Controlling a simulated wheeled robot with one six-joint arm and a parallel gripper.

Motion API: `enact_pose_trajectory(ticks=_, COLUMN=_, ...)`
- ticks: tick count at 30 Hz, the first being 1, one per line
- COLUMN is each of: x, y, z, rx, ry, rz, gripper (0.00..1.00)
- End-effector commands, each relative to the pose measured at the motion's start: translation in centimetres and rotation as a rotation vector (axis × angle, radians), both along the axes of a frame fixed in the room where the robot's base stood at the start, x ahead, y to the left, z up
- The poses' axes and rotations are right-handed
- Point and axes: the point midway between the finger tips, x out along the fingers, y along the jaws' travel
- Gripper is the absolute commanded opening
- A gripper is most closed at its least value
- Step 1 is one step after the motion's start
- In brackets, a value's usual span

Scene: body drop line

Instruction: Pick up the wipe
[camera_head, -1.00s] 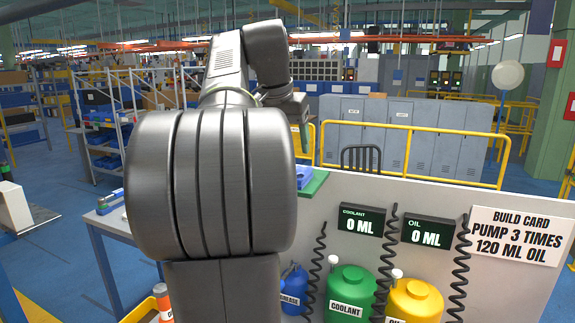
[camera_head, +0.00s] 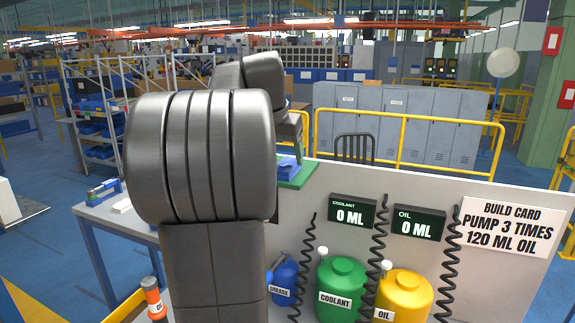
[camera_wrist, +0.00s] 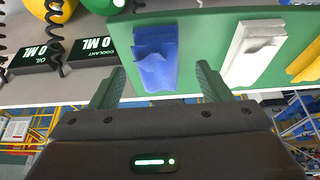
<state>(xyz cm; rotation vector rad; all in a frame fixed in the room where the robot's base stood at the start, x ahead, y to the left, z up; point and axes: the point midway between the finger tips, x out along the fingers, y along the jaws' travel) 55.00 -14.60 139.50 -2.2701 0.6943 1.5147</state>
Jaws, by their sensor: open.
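Folded cloth wipes lie in a row on a green mat (camera_wrist: 205,35) in the wrist view: a blue one (camera_wrist: 156,55), a white one (camera_wrist: 254,50) and a yellow one (camera_wrist: 307,62) cut by the right edge. My gripper (camera_wrist: 160,84) is open and empty. Its green fingers are spread to either side of the blue wipe's near end, apart from it. In the head view the blue wipe (camera_head: 289,166) shows on the mat (camera_head: 302,177) just right of my arm. My arm hides the other wipes there.
A bench panel carries coolant (camera_head: 352,211) and oil (camera_head: 418,223) displays, both at 0 ML, and a build card (camera_head: 510,226). Blue, green (camera_head: 341,290) and yellow (camera_head: 404,297) containers stand before it with coiled hoses. A yellow railing (camera_head: 405,142) is behind.

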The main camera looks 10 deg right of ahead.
Motion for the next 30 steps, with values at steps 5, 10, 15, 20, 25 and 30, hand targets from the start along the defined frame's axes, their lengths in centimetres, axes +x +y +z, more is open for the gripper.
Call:
enact_pose_trajectory(ticks=5, x=0.9, y=-1.0, z=-2.3, rx=0.001, ry=0.004, rz=0.000, gripper=0.71)
enact_pose_trajectory(ticks=10, x=1.0, y=-1.0, z=-2.9, rx=0.000, ry=0.000, rz=-0.001, gripper=0.71)
enact_pose_trajectory(ticks=15, x=1.0, y=-1.0, z=-2.9, rx=0.000, ry=0.000, rz=-0.001, gripper=0.67)
enact_pose_trajectory(ticks=20, x=1.0, y=-1.0, z=-2.9, rx=0.000, ry=0.000, rz=-0.001, gripper=0.36)
enact_pose_trajectory(ticks=25, x=1.0, y=-1.0, z=-2.9, rx=0.000, ry=0.000, rz=-0.001, gripper=0.23)
enact_pose_trajectory(ticks=30, x=1.0, y=-1.0, z=-2.8, rx=0.000, ry=0.000, rz=-0.001, gripper=0.23)
